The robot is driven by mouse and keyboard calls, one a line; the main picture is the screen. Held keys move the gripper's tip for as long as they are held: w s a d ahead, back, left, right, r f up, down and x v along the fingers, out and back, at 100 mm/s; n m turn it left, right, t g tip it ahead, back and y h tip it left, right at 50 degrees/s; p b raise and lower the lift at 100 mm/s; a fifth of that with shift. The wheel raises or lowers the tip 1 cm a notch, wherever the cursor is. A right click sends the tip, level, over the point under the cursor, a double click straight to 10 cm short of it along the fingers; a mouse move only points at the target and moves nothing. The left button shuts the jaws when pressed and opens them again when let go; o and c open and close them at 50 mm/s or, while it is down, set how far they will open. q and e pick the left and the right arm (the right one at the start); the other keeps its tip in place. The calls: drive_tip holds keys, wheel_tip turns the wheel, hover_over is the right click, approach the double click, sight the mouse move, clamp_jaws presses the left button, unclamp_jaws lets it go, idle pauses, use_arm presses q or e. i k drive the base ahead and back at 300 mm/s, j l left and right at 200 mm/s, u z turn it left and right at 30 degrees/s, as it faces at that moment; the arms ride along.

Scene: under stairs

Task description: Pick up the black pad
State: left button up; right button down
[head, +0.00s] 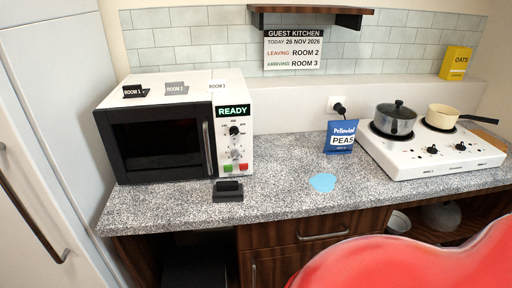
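A small black object (228,194) stands near the front edge of the counter, just in front of the microwave. It has a flat base with a raised block at its back, and it is the likeliest match for the black pad. Nothing covers it. Neither of my grippers is in view.
The speckled counter (270,205) holds a microwave (160,145) with room cards on top, a light blue patch (322,182), a blue peas packet (341,137) and a white hob (430,150) with two pans. A glossy red curved shape (400,262) fills the lower right foreground.

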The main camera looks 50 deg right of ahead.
sight(228, 191)
drive_tip(key=z, duration=1.25)
